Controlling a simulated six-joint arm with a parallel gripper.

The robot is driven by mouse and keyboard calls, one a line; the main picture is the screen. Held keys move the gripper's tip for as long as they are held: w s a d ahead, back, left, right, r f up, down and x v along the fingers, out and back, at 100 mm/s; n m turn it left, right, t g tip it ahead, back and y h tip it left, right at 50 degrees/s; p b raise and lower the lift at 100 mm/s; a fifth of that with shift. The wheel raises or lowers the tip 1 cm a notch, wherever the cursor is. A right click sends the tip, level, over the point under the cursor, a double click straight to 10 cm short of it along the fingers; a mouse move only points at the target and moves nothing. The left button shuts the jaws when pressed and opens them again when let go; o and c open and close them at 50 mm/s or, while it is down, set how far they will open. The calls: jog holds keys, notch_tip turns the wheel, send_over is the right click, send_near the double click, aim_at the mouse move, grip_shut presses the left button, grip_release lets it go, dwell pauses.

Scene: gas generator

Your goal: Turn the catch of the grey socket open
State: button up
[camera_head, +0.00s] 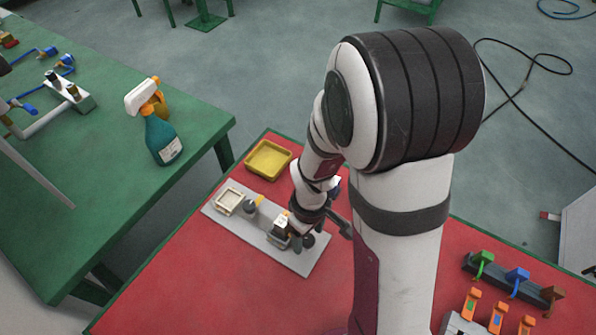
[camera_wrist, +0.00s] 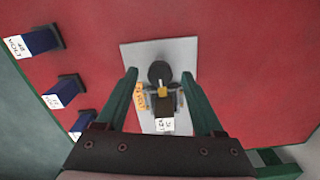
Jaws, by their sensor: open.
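A light grey plate (camera_head: 300,264) lies on the red table and also shows in the wrist view (camera_wrist: 188,50). A small dark grey fitting with a pale label, which looks like the grey socket (camera_head: 279,236), stands on it. In the wrist view a dark round part (camera_wrist: 160,71), a small yellow piece and a dark block with a white label (camera_wrist: 164,125) lie between my fingers. Which piece is the catch, and how it is turned, I cannot tell. My gripper (camera_wrist: 160,75) is open, its two green fingers apart on either side of these parts. In the head view my arm partly covers this spot.
A pale square frame (camera_head: 229,201) and a dark piece with a yellow top (camera_head: 254,205) share the plate. A yellow tray (camera_head: 268,160) is behind. Several blue labelled blocks (camera_wrist: 64,91) stand left in the wrist view. Coloured connectors (camera_head: 517,279) are at the right.

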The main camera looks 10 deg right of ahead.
jog(key=shift+f, duration=0.2)
grip_shut()
